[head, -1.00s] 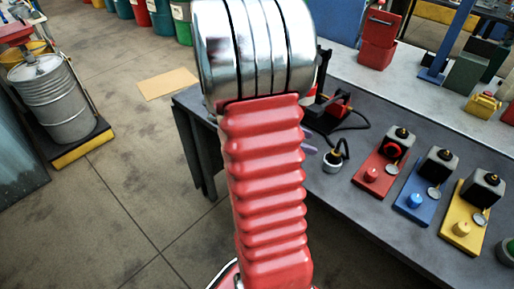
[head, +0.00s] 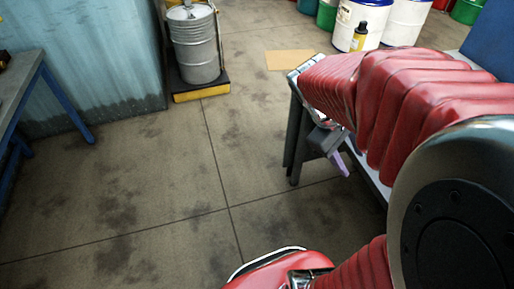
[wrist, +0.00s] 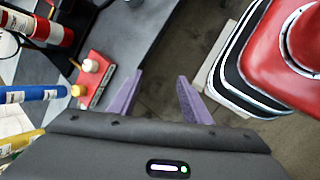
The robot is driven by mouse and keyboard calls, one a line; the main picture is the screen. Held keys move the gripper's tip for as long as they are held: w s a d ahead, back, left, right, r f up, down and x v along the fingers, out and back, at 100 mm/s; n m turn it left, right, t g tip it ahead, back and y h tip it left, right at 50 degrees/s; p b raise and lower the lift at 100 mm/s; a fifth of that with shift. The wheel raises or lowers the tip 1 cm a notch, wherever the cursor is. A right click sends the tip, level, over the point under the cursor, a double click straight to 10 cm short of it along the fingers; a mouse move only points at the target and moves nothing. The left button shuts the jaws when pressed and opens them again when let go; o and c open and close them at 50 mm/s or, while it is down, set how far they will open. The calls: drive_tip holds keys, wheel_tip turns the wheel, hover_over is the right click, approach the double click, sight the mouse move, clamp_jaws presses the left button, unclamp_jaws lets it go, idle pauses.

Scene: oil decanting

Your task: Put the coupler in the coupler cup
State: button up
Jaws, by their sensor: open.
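My gripper (wrist: 160,76) is open in the wrist view, its two purple fingers apart with nothing between them. It also shows small in the head view (head: 340,162), beside the dark bench end and above the floor. I cannot make out the coupler or the coupler cup for certain in either current view. In the wrist view, a red plate (wrist: 97,78) with a pale cap and a yellow cap lies on the grey bench (wrist: 135,32), left of the fingers.
A steel drum (head: 196,45) stands on a yellow-edged platform at the back. A blue-legged table (head: 30,75) is at left. White drums (head: 358,20) stand at the back right. Open floor fills the middle. Red, blue (wrist: 30,95) and yellow cylinders show at the wrist view's left.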

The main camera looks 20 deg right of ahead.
drive_tip(key=w+a+r+m+t+y, duration=0.1)
drive_tip(key=a+r+t+y, duration=0.1)
drive_tip(key=a, duration=0.9)
drive_tip(key=w+a+r+m+t+y, duration=0.2)
drive_tip(key=a+t, duration=0.4)
drive_tip(key=a, duration=0.5)
wheel_tip(320, 180, up, 2)
drive_tip(key=shift+a+r+y, duration=0.2)
drive_tip(key=shift+a+y, duration=0.15)
drive_tip(key=shift+y, duration=0.35)
drive_tip(key=shift+c, duration=0.4)
drive_tip(key=shift+c, duration=1.2)
drive_tip(key=shift+d, duration=0.1)
